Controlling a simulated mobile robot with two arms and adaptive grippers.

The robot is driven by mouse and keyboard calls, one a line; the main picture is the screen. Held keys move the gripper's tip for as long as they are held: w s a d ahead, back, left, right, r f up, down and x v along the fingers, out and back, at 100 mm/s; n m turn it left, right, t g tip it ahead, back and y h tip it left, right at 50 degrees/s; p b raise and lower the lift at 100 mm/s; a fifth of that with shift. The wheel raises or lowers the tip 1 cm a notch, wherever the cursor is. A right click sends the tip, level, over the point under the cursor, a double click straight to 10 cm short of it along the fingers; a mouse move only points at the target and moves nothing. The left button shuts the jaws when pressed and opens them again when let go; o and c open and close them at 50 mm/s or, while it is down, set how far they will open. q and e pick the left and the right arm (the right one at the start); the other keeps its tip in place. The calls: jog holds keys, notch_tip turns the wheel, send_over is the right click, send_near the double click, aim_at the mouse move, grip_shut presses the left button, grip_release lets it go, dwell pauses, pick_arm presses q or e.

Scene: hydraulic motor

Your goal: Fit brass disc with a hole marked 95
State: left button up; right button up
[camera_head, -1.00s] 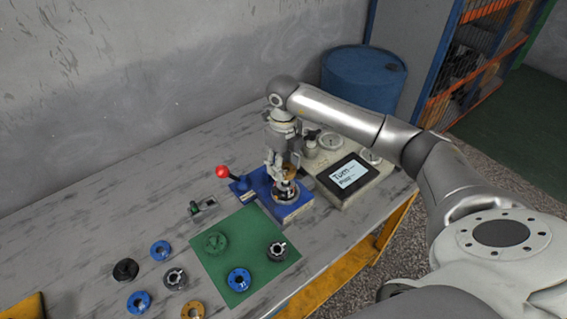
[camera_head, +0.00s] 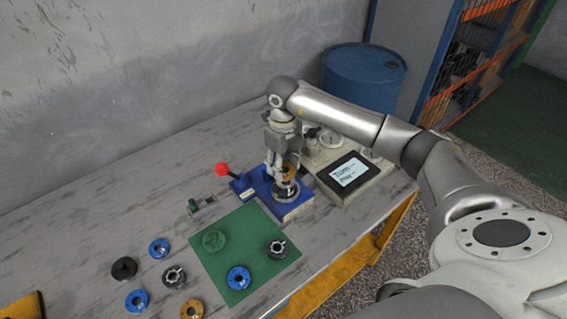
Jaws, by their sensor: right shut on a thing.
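My right gripper (camera_head: 284,162) hangs over the blue fixture and is shut on the brass disc (camera_head: 288,171). The disc is partly hidden by the fingers; its marking cannot be read. Right below it, a dark and silver round part (camera_head: 287,187) sits on the blue fixture block (camera_head: 294,207). The disc is very close above this part; I cannot tell if they touch. Another brass disc (camera_head: 192,309) lies on the table at the bottom edge of the view. My left gripper is not in view.
A red-knobbed lever (camera_head: 222,170) stands left of the fixture, and a device with a screen (camera_head: 350,172) right of it. A green mat (camera_head: 232,258) holds a green, a blue and a dark part. Several blue and dark rings lie left of the mat.

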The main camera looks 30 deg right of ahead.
jog(key=shift+f+b, duration=0.8)
jog(key=shift+f, duration=0.35)
jog(key=shift+f+b, duration=0.4)
dwell(0.4)
jog(key=o, duration=1.3)
jog(key=o, duration=0.4)
